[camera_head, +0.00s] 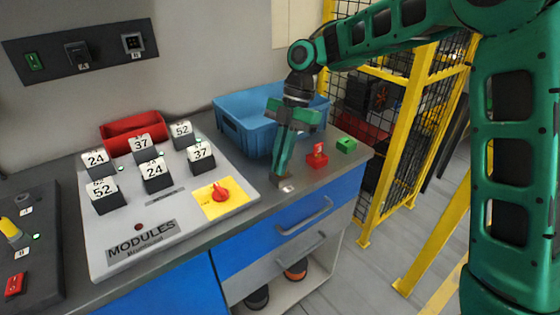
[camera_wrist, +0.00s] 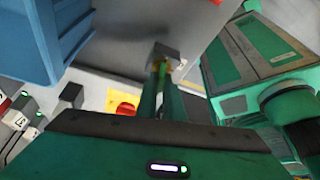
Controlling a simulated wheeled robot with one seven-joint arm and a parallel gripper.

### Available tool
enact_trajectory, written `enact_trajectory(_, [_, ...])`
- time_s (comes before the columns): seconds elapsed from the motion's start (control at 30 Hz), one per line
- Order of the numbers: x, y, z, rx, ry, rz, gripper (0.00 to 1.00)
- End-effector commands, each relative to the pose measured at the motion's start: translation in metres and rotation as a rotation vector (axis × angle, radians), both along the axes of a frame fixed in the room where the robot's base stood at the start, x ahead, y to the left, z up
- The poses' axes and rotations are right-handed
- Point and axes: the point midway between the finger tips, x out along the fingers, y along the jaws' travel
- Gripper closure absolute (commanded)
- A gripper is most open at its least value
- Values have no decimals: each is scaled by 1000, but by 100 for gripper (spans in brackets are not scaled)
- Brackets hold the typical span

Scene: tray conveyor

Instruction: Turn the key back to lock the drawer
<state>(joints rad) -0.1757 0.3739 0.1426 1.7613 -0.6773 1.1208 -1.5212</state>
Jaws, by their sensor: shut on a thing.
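My gripper (camera_head: 281,172) points straight down at the counter's front edge, above the blue drawer (camera_head: 268,232). Its fingers are closed together on the small key, at a dark lock block (camera_head: 274,181) on the counter top. In the wrist view the fingertips (camera_wrist: 165,70) meet at the grey lock block (camera_wrist: 166,50), with a small yellowish bit between them, which seems to be the key. The key is mostly hidden by the fingers, so its turn angle cannot be told. The blue drawer looks closed, its front flush.
A blue bin (camera_head: 235,125) stands behind my gripper. A red block (camera_head: 317,160) and a green block (camera_head: 346,145) lie to its right. Left is the modules panel (camera_head: 120,205) with numbered blocks and a red knob (camera_head: 220,192) on yellow. A yellow-framed fence (camera_head: 400,130) stands right.

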Motion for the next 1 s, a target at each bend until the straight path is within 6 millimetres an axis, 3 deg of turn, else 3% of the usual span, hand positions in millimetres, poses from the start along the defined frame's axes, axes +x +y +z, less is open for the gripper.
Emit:
enact_trajectory(0.03, [0, 0, 0, 0, 0, 0, 100])
enact_trajectory(0.1, [0, 0, 0, 1, -1, 0, 81])
enact_trajectory(0.17, [0, 0, 0, 0, 0, -1, 71])
enact_trajectory(0.57, [2, -2, 7, 2, -1, -3, 71])
enact_trajectory(1.0, [26, -21, 75, 1, -2, -4, 71])
